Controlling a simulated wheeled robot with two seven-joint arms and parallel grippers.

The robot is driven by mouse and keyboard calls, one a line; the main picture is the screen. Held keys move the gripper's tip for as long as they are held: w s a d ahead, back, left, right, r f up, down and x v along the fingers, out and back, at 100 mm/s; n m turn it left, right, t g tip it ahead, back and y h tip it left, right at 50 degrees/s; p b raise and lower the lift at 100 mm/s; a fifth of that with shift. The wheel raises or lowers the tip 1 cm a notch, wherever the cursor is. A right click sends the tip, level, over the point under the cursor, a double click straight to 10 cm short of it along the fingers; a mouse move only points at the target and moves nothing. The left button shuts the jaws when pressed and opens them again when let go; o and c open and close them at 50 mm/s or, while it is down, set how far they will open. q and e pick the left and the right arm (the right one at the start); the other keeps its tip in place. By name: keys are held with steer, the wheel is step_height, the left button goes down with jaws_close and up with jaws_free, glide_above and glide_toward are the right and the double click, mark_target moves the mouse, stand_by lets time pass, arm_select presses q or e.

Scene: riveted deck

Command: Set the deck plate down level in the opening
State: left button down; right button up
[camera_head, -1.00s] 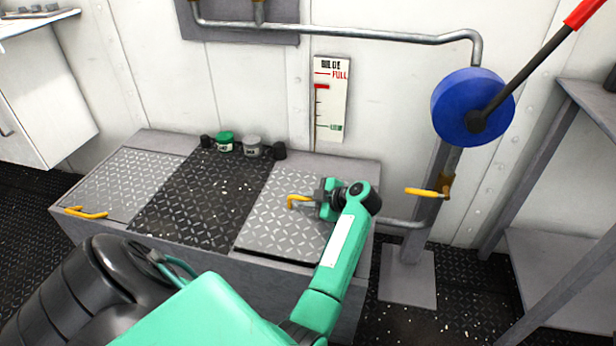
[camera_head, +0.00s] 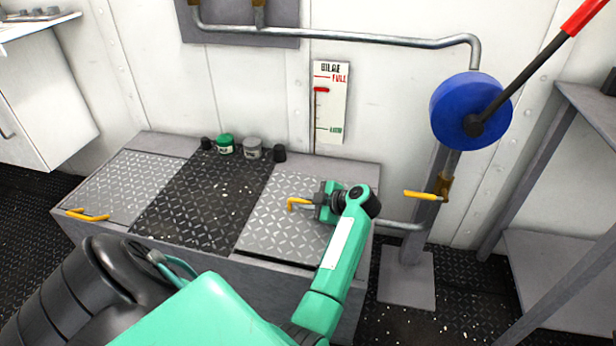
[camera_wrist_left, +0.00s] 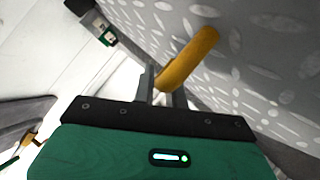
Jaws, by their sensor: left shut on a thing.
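The pale grey tread deck plate (camera_head: 280,228) lies over the right part of the raised deck box. It looks about level; I cannot tell whether it sits flush. A yellow handle (camera_head: 293,203) stands on it. My left gripper (camera_head: 312,203) is shut on this handle, reaching in from the right. In the left wrist view the yellow handle (camera_wrist_left: 190,58) is between the fingers (camera_wrist_left: 162,88), beside the plate's speckled surface (camera_wrist_left: 255,50). The opening beneath the plate is hidden. My right gripper is not in view.
A dark tread panel (camera_head: 203,205) lies left of the plate, then another grey plate (camera_head: 122,188) with a yellow handle (camera_head: 87,215). Jars (camera_head: 225,145) and dark knobs stand along the back ledge. A pipe with a yellow lever (camera_head: 420,194) and a blue wheel (camera_head: 455,112) are at right.

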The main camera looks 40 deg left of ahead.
arm_select(q)
steer(key=shift+f, duration=0.75)
